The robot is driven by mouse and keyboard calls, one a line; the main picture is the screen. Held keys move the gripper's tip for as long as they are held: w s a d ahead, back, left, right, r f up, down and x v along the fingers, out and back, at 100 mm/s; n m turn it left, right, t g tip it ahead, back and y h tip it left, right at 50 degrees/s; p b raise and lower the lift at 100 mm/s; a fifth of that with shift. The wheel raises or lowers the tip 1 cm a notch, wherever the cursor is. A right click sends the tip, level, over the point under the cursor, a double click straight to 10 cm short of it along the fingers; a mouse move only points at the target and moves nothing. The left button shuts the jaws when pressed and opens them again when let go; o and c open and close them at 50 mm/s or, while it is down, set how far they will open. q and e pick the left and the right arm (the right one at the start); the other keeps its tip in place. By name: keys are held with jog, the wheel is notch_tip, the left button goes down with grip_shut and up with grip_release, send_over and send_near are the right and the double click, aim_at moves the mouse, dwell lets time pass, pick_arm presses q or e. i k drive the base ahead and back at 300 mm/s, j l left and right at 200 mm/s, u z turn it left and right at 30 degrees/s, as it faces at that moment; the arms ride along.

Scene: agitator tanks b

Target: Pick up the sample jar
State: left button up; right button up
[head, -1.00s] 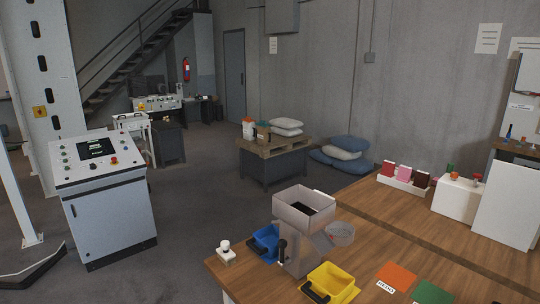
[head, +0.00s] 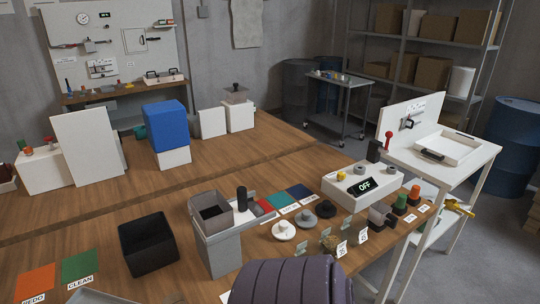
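I cannot clearly pick out a sample jar in the head view. A few small jar-like pieces (head: 328,242) stand by white labels near the front edge of the workbench (head: 190,285), right of the grey box-topped stand (head: 222,254). They are too small to tell what they are or what they hold. Neither of my grippers is in view.
A black bin (head: 148,244) stands left of the stand. A white box marked OFF (head: 362,187) stands at the right. A large dark ribbed thing (head: 290,283) fills the bottom middle. A blue block (head: 166,126) is behind. Floor shows at lower right.

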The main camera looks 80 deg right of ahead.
aim_at(333, 238)
jog(key=z, duration=3.05)
jog(key=u, duration=0.95)
jog(key=l+u, duration=0.15)
jog(key=l, duration=0.85)
jog(key=l+u, duration=0.15)
jog(key=l, duration=0.8)
jog(key=k+l+u, duration=0.15)
jog(key=l, duration=0.85)
jog(key=i, duration=0.1)
